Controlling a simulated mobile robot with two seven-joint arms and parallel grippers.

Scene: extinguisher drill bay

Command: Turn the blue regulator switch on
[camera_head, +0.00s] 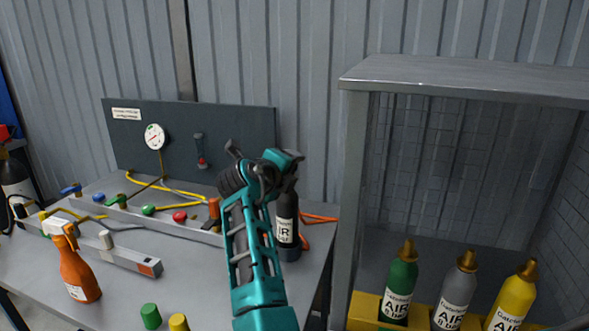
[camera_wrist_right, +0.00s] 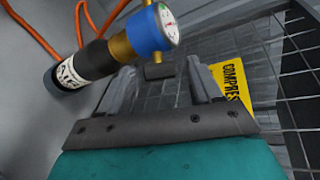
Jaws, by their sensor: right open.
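A black bottle labelled AIR (camera_head: 286,218) stands at the right end of the grey workbench, and it also shows in the right wrist view (camera_wrist_right: 80,66). A blue regulator (camera_wrist_right: 145,33) with a white round gauge sits on its brass neck. A small dark block (camera_wrist_right: 159,71) shows just below the regulator; I cannot tell whether it is the switch or its position. My right gripper (camera_head: 258,166) is at the bottle's top and hides the regulator in the head view. In the wrist view its open fingers (camera_wrist_right: 163,70) point toward the regulator, with nothing visibly gripped. My left gripper is not visible.
The grey workbench (camera_head: 205,262) holds a manifold rail, an orange spray bottle (camera_head: 77,270) and small coloured caps. A panel with a gauge (camera_head: 154,137) stands behind. Orange hose (camera_head: 320,218) lies beside the bottle. A meshed cabinet (camera_head: 352,200) with more bottles stands close right.

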